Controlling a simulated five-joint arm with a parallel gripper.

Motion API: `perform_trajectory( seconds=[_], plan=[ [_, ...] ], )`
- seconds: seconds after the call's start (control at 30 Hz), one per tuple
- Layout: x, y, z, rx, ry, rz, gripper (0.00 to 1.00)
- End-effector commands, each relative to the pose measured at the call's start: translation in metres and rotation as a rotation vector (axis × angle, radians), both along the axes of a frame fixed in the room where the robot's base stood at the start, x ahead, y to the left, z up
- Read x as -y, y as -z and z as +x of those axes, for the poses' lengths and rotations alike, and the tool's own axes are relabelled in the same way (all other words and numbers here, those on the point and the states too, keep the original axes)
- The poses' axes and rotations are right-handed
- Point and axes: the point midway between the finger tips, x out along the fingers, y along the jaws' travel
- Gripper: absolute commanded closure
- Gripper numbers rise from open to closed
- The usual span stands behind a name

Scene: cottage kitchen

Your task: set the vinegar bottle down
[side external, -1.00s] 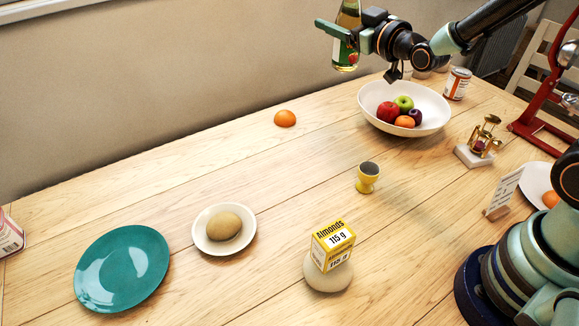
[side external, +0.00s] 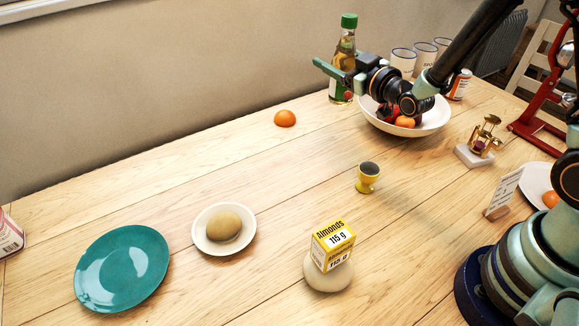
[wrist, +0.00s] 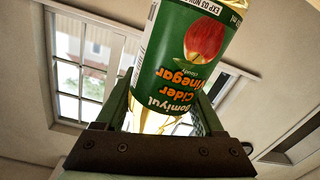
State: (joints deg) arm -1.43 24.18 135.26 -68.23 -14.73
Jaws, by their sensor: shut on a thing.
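The vinegar bottle (side external: 347,46) has a green cap, golden contents and a green label. It is upright at the back of the table, left of the fruit bowl. In the wrist view the bottle's label (wrist: 190,55) reads "Cider Vinegar" and fills the space between the jaws (wrist: 165,122). The bottle's base is close to the table's back edge; I cannot tell whether it touches the wood.
The white fruit bowl (side external: 438,118) stands right of the bottle, partly under my arm. An orange half (side external: 285,118) lies to the left. White mugs (side external: 403,62) and a can (side external: 460,84) stand behind. The table left of the bottle is mostly clear.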

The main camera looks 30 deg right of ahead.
Motion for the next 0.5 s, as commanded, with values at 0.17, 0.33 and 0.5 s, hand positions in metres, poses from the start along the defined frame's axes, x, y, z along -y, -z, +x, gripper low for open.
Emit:
perform_trajectory(
  seconds=[0.17, 0.33, 0.5],
  plan=[
    [0.000, 0.031, 0.000, -0.003, 0.000, 0.000, 1.00],
    [0.000, 0.059, 0.000, -0.002, 0.001, 0.000, 1.00],
    [0.000, 0.085, 0.000, -0.001, 0.000, 0.000, 1.00]
  ],
)
